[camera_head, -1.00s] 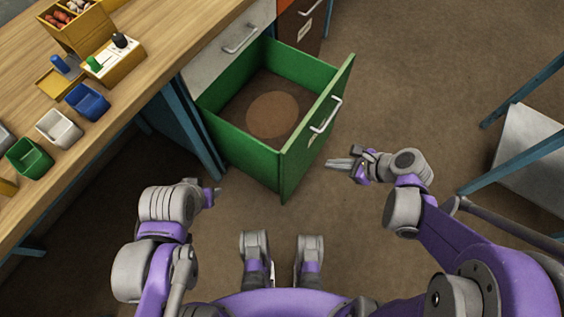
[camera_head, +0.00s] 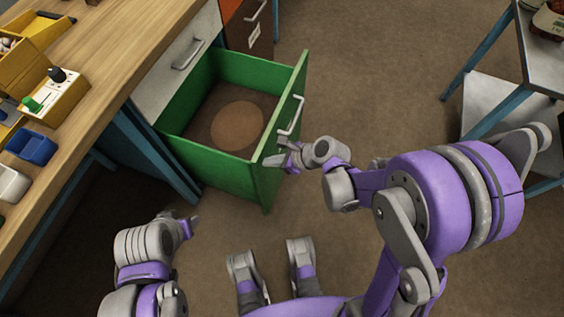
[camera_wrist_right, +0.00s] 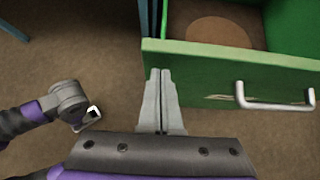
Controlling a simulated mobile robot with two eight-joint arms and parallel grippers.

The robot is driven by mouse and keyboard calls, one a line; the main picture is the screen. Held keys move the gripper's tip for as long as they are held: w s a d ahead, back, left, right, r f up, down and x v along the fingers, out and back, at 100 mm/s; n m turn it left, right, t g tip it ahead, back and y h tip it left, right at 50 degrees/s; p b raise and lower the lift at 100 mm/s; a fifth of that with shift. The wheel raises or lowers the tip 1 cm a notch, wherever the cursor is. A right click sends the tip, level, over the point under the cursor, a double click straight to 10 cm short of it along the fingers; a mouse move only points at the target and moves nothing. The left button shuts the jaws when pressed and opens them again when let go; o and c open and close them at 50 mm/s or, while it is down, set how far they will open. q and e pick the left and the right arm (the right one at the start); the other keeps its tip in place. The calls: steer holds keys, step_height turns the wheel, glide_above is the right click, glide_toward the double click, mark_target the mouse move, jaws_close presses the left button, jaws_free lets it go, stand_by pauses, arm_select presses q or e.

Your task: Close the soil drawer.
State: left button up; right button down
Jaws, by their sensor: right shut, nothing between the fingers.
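The green soil drawer (camera_head: 180,158) stands pulled out from under the workbench, with a round brown patch (camera_head: 237,125) on its brown floor. Its front panel (camera_head: 267,182) carries a pale bar handle (camera_head: 291,116). My right gripper (camera_head: 272,160) is shut and empty, with its fingertips at the outer face of the front panel, below the handle in the head view. In the right wrist view the fingertips (camera_wrist_right: 160,72) overlap the panel (camera_wrist_right: 195,62), left of the handle (camera_wrist_right: 275,104). I cannot tell if they touch. My left gripper (camera_head: 191,222) hangs clear of the drawer; its jaws are too small to read.
A wooden workbench (camera_head: 115,65) with small bins and a yellow box is on the left. A white drawer (camera_head: 175,72) and a brown drawer (camera_head: 250,35) are beside the green one. A blue-legged table (camera_head: 525,100) stands at right. Floor beyond the panel is clear.

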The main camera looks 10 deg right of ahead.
steer(key=shift+w+a, duration=0.1)
steer(key=shift+a, duration=0.1)
steer(key=shift+a, duration=0.1)
steer(key=b, duration=0.1)
glide_above(173, 137)
steer(key=shift+s+d, duration=0.35)
steer(key=shift+d, duration=0.1)
steer(key=shift+w+a, duration=0.4)
steer(key=shift+a, duration=0.1)
steer(key=shift+r, duration=0.15)
steer(key=shift+a, duration=0.1)
